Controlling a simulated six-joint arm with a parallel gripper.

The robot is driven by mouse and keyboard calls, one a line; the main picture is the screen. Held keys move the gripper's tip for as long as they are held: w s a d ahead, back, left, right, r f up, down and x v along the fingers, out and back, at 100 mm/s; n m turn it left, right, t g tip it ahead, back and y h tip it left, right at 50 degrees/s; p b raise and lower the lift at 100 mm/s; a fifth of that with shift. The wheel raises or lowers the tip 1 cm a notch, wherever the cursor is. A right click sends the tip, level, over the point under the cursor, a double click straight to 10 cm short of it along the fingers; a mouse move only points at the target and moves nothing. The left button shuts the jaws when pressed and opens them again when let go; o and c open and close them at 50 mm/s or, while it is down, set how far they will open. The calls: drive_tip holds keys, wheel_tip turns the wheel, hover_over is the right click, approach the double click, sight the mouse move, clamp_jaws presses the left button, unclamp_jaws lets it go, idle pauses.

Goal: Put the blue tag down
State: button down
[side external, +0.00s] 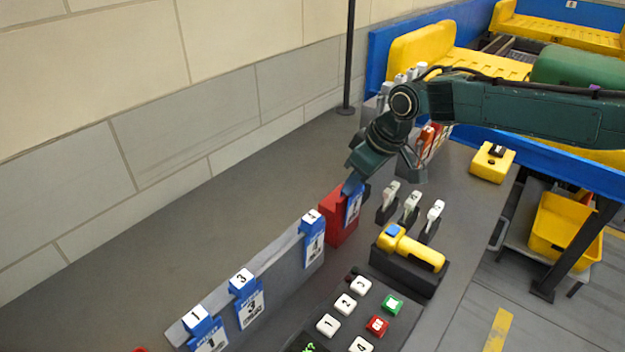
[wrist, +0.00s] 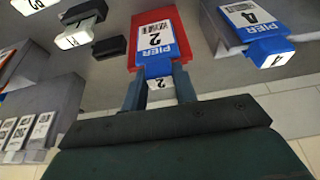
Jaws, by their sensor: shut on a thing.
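The blue tag (side external: 353,205), with a white label reading PIER 2, is between the fingers of my gripper (side external: 356,184). It also shows in the wrist view (wrist: 158,68), where both fingers of my gripper (wrist: 160,90) close on its blue top from either side. The tag hangs upright in front of a red block (side external: 338,222), which shows around the label in the wrist view (wrist: 137,22). I cannot tell whether the tag touches the block or rests on it.
A grey rail (side external: 262,283) left of the red block holds blue tags 1 (side external: 207,330), 3 (side external: 248,298) and 4 (side external: 314,240). White-topped pieces in black holders (side external: 411,203), a yellow handheld device (side external: 410,248) and a keypad (side external: 380,300) stand close on the right.

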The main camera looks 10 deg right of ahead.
drive_tip(key=c, duration=1.1)
unclamp_jaws()
drive_tip(key=shift+f, duration=0.2)
drive_tip(key=v, duration=1.4)
